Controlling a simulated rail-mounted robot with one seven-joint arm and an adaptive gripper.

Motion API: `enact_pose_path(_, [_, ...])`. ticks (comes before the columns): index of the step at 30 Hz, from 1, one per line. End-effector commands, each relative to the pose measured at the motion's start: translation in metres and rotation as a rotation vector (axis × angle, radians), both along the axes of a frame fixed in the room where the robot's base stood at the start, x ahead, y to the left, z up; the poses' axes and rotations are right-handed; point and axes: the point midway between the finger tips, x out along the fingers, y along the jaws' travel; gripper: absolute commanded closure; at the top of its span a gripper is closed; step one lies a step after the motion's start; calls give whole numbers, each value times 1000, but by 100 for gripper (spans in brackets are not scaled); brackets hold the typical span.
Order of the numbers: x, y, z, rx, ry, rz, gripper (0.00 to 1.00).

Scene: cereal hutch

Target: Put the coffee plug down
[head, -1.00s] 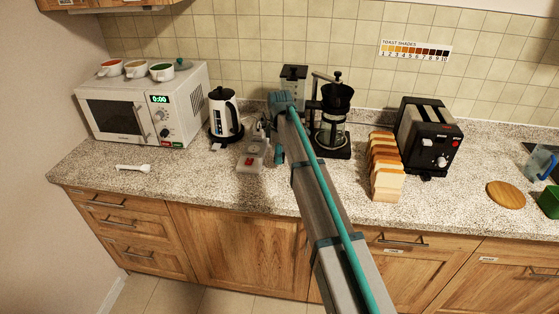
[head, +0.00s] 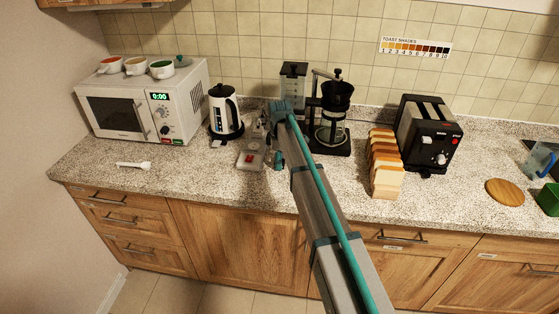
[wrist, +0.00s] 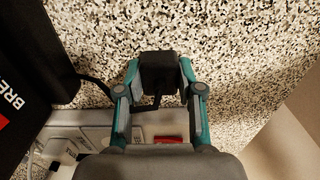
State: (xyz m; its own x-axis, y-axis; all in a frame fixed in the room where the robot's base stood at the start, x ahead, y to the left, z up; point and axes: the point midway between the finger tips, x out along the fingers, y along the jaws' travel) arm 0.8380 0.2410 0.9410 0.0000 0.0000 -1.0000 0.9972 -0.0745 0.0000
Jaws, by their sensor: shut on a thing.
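The black coffee plug (wrist: 158,75) sits between the two fingers of my gripper (wrist: 159,68) in the wrist view. My gripper is shut on it. A black cord runs down from the plug between the fingers. In the wrist view the plug shows against the speckled countertop, just beyond the edge of the power strip; I cannot tell whether it touches the counter. In the head view my gripper is near the power strip, left of the coffee maker (head: 334,120), and the plug cannot be made out there.
A grey power strip (head: 251,160) with a red switch (wrist: 168,139) lies beside my gripper. The kettle (head: 224,112) and microwave (head: 130,105) stand to the left. Bread slices (head: 384,165) and a toaster (head: 428,135) stand to the right. The counter front is mostly clear, with a white scoop (head: 133,165).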

Motion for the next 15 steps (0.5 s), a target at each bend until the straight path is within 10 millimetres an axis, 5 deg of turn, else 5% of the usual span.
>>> enact_pose_path(2, [0, 0, 0, 0, 0, 0, 100])
enact_pose_path(3, [0, 0, 0, 0, 0, 0, 60])
enact_pose_path(7, [0, 0, 0, 0, 0, 0, 39])
enact_pose_path(15, [0, 0, 0, 0, 0, 0, 39])
